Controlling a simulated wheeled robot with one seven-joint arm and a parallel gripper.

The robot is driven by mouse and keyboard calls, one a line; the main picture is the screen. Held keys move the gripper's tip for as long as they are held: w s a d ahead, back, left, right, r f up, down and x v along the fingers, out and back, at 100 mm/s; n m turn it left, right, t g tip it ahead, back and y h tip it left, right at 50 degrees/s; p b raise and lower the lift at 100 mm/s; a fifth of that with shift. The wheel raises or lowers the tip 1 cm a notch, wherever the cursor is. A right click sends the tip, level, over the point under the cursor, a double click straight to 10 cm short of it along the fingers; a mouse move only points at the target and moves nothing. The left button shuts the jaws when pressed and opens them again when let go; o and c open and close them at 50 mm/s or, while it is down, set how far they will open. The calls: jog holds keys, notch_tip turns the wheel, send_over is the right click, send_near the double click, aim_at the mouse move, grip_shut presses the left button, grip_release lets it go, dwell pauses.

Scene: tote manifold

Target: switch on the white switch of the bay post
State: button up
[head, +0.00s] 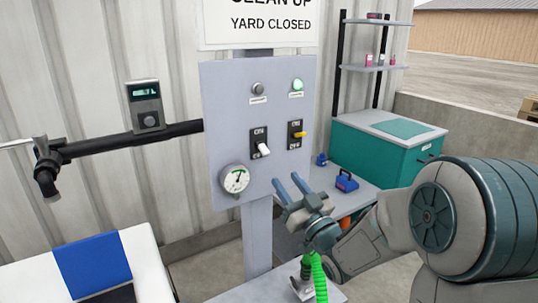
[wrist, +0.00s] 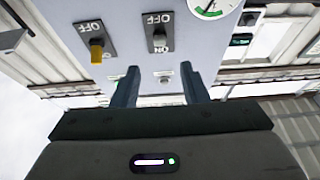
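The bay post's grey panel (head: 225,110) carries two switches. The white switch (head: 263,149) is on the left, its lever tilted down, with an unlit grey lamp (head: 258,89) above it. In the wrist view the white switch (wrist: 159,40) appears upside down on its black plate, beyond my fingertips. My gripper (head: 290,186) is below and right of the white switch, in front of the panel's lower edge. In the wrist view my gripper (wrist: 159,76) has its two fingers spread with nothing between them. No contact with the switch shows.
A yellow switch (head: 299,134) sits right of the white one, with a lit green lamp (head: 297,85) above it. A round gauge (head: 235,179) is at the panel's lower left. A teal chest (head: 370,158) and a bench with a blue item (head: 345,181) stand behind, right.

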aim_at(267, 154)
jog(key=p+x, duration=0.1)
jog(key=x, duration=0.9)
jog(key=shift+w+a+p, duration=0.15)
jog(key=shift+w+p, duration=0.1)
jog(key=shift+p, duration=0.1)
grip_shut()
